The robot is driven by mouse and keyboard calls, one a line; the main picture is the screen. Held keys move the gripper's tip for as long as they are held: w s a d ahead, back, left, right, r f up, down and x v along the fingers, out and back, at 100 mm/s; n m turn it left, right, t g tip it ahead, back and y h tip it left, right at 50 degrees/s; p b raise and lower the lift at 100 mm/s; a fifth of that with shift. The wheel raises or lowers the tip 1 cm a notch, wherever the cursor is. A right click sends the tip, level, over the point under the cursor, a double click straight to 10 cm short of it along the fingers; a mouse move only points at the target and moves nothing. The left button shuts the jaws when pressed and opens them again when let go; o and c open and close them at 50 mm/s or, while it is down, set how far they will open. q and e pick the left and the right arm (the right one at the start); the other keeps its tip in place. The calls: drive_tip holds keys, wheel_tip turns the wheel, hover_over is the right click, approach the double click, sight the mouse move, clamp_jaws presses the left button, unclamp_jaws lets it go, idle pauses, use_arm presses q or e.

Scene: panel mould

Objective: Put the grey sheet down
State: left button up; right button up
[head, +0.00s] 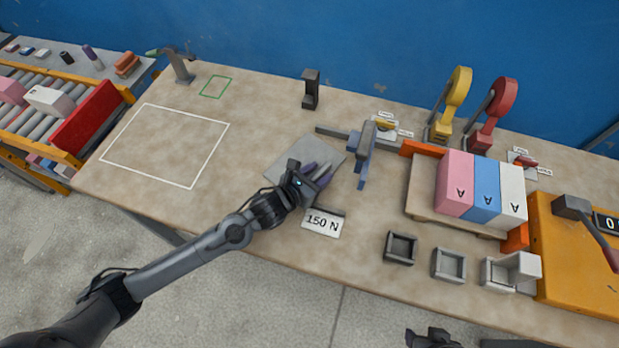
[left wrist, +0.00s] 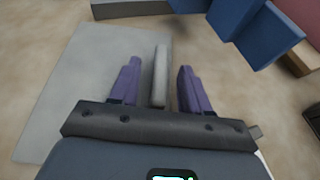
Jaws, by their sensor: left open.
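The grey sheet (head: 293,152) lies flat on the worktable, left of a blue clamp-like device (head: 364,160). It fills the left part of the left wrist view (left wrist: 70,90). My left gripper (head: 318,172) is over the sheet's front right part. In the left wrist view its purple fingers (left wrist: 160,85) stand apart, with a narrow upright grey piece (left wrist: 160,75) between them and gaps on both sides. I cannot tell whether that piece belongs to the sheet. My right gripper (head: 430,339) shows only partly at the bottom edge; its jaws cannot be made out.
A white outlined rectangle (head: 165,145) on the left of the table is empty. A "150 N" card (head: 321,222) lies in front of the sheet. Pink, blue and white boxes (head: 482,188) stand on a board at right. Small open trays (head: 400,247) line the front edge.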

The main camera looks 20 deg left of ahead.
use_arm(q)
drive_tip(key=p+v, duration=0.1)
drive_tip(key=v, duration=1.1)
drive_tip(key=shift+p, duration=0.3)
